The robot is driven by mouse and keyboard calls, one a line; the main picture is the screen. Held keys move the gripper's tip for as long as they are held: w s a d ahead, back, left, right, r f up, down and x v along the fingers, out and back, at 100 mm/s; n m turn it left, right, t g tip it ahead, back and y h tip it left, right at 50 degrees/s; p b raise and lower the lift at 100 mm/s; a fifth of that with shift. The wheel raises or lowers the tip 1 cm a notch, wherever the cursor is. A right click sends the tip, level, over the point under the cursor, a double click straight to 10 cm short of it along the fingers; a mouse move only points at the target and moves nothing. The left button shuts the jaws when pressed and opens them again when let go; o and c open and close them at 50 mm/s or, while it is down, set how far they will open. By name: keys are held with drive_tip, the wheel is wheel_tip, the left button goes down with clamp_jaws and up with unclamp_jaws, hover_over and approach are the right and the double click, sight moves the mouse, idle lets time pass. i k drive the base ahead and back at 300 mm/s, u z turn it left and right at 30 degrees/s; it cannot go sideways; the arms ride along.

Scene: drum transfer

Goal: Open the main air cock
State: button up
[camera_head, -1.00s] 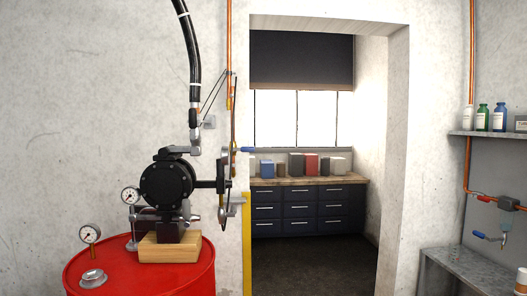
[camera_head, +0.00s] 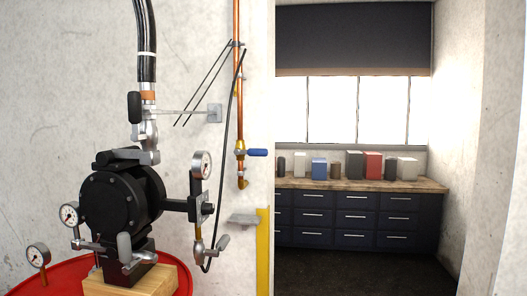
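A brass cock (camera_head: 240,150) sits on the vertical copper pipe (camera_head: 238,90) on the wall, left of the doorway. Its blue lever (camera_head: 257,152) points right, across the pipe. The pipe ends in a fitting a little below it. I take this to be the main air cock; no label is readable. A black pump (camera_head: 122,197) stands on a wooden block (camera_head: 130,283) on the red drum (camera_head: 165,285), left of the cock. A gauge (camera_head: 201,165) and a grey-handled valve (camera_head: 215,245) are on the pump's right side. My gripper is not in view.
A thick black hose (camera_head: 146,40) rises from the pump. A thin black line (camera_head: 240,110) hangs beside the copper pipe. A small wall shelf (camera_head: 243,220) and a yellow post (camera_head: 263,250) edge the doorway. Beyond are dark drawers (camera_head: 355,220) and open floor.

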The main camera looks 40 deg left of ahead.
sight(251, 153)
drive_tip(key=u, duration=0.65)
drive_tip(key=i, duration=0.95)
drive_tip(key=u, duration=1.05)
